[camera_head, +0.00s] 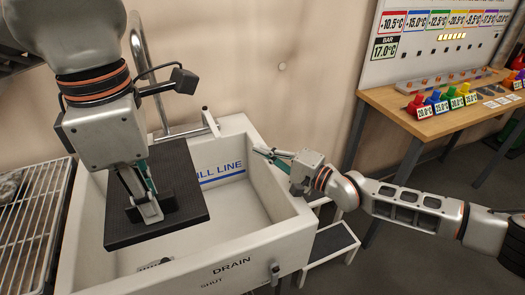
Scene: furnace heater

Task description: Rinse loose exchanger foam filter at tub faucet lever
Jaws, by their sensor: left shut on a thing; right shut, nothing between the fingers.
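The foam filter (185,218) is a flat black square slab with a raised grip block on top. My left gripper (147,208) is shut on that block and holds the slab over the left part of the white tub (262,238). The faucet (176,133) is a metal pipe at the tub's back edge, with its lower part near the slab's far edge. A thin upright lever (210,122) stands to its right on the back rim. My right gripper (270,156) is shut and empty by the tub's right wall, apart from the slab. No water flow is visible.
A wire rack (32,225) stands left of the tub. A drain handle (275,271) is on the tub's front. A step stool (335,240) stands right of the tub. A wooden bench (425,124) with coloured blocks is further right.

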